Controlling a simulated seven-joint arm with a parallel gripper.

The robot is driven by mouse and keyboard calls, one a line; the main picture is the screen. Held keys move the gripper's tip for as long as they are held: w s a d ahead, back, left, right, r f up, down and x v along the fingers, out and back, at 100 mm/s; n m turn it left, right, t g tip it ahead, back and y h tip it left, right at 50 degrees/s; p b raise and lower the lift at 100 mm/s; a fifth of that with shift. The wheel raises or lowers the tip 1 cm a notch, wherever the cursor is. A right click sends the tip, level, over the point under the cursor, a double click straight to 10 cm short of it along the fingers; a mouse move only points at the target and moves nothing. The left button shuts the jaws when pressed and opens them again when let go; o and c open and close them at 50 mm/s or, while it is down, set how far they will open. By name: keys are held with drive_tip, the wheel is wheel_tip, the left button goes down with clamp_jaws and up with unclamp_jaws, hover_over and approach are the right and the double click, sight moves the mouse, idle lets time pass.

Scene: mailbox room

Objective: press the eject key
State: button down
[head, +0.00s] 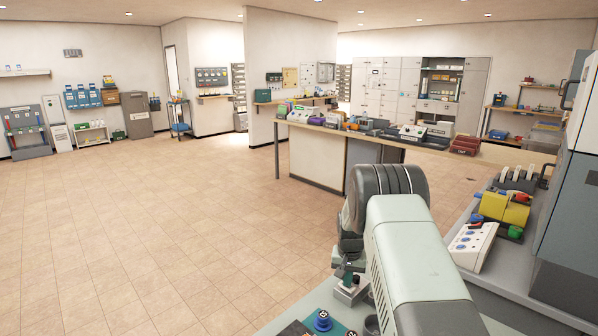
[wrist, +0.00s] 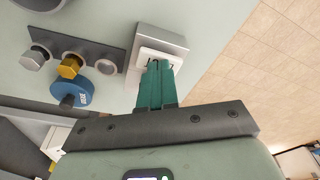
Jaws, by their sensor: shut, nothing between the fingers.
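A white key (wrist: 148,55) sits in a square light-grey housing (wrist: 176,38) at the top middle of the wrist view. No readable label shows, so I cannot tell for sure that it is the eject key. My gripper (wrist: 157,68) has green fingers that are shut together and empty. Their tips overlap the white key in the picture and hide part of it; I cannot tell if they touch it. In the head view my gripper (head: 348,279) points down at the small grey housing (head: 351,292) near the bench edge, partly hidden by my arm.
Beside the housing, a dark plate carries a silver hex knob (wrist: 36,56), a brass hex knob (wrist: 70,66) and a grey ring (wrist: 105,66). A blue round knob (wrist: 72,90) is close by. The tiled floor (wrist: 270,50) lies past the bench edge.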

drive_tip(key=shift+f, duration=0.15)
drive_tip(key=shift+r, duration=3.5)
drive_tip(key=s+a+r+n+t, duration=0.1)
drive_tip(key=s+r, duration=0.8)
drive_tip(key=r, duration=0.5)
drive_tip(key=s+a+r+n+t, duration=0.1)
drive_tip(key=s+r, duration=0.7)
drive_tip(key=r, duration=0.7)
drive_tip(key=s+a+r+n+t, duration=0.1)
drive_tip(key=s+r, duration=0.2)
drive_tip(key=s, duration=2.3)
drive_tip(key=shift+s+a+t, duration=0.15)
drive_tip(key=shift+s+t, duration=0.2)
drive_tip(key=shift+t, duration=0.05)
